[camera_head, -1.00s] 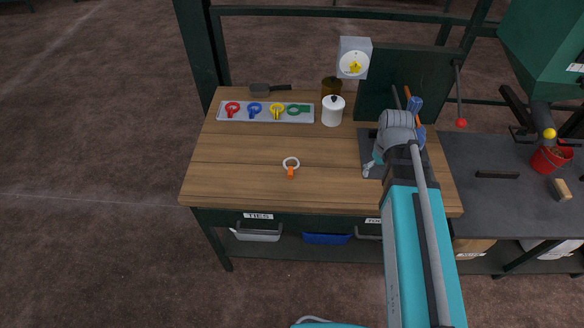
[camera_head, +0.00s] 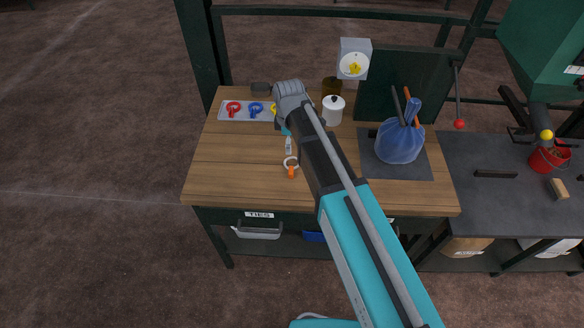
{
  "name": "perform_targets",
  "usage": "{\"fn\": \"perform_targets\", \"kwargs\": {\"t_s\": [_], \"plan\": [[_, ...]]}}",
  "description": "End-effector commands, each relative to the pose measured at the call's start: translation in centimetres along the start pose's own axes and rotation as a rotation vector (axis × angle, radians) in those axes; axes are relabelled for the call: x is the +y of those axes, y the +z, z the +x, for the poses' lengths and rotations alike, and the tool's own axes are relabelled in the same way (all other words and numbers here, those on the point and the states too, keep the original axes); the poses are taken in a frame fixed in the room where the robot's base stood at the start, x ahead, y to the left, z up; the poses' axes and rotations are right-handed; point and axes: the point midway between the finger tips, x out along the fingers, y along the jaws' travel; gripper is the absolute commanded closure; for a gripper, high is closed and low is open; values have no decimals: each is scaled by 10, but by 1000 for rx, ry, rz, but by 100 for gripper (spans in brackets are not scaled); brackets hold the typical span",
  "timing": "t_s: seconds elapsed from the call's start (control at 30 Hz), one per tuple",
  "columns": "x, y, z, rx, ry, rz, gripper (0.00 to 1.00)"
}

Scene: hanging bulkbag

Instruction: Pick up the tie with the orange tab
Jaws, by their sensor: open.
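The tie with the orange tab (camera_head: 291,173) lies on the wooden bench top, a white ring with its orange tab toward the front edge. My gripper (camera_head: 288,150) is just behind the ring in the picture, pointing down; its fingers look small and I cannot tell how high they are above the wood. It is open and holds nothing that I can see. The tie lies free on the wood.
A grey tray (camera_head: 243,115) holds red, blue and yellow ties; my arm hides its right end. A white lidded pot (camera_head: 333,108) stands behind. A blue bag (camera_head: 399,144) sits on a dark mat (camera_head: 378,170) at right. The bench's left side is clear.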

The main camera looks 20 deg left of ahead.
Motion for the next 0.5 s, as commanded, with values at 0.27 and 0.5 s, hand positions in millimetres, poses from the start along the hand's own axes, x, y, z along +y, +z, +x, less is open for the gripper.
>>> {"fn": "perform_targets", "kwargs": {"t_s": [0.27, 0.5], "plan": [[0, -1, 0, 0, 0, -6, 0], [0, -1, 4, 0, 0, -4, 0]]}}
